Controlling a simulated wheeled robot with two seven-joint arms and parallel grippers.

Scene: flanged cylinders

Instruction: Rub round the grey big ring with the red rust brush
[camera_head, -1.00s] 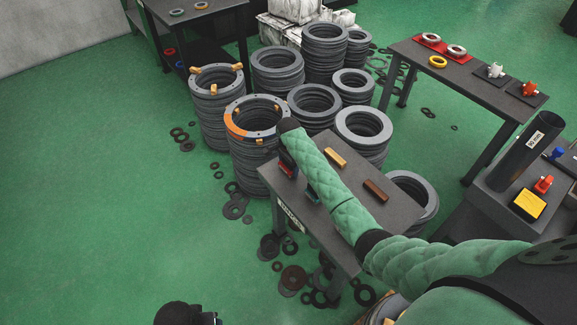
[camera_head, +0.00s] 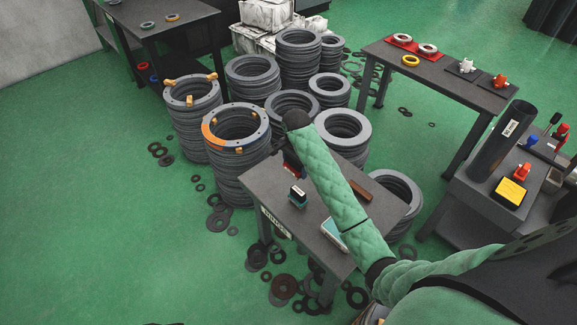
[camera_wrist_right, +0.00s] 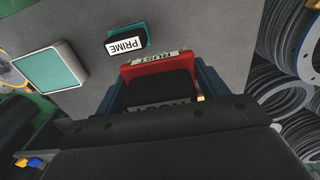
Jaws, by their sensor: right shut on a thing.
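The red rust brush (camera_wrist_right: 160,66) is between the fingers of my right gripper (camera_wrist_right: 165,95) in the wrist view, its RUST label showing. In the head view the brush (camera_head: 291,166) shows under my right wrist, near the table's back edge. Its bristles are hidden, and I cannot tell its height above the table. The grey big ring (camera_head: 262,116) lies on top of a stack left of the brush, with an orange patch on its left side and small wooden blocks on it. The brush is apart from the ring. My left gripper is out of view.
The small table (camera_head: 270,222) bears a teal PRIME brush (camera_head: 298,196), a teal-topped pad (camera_head: 333,233) and a brown bar (camera_head: 361,191). Other grey ring stacks (camera_head: 343,127) crowd behind it. Loose dark rings (camera_head: 284,287) lie on the floor. Green floor is clear at left.

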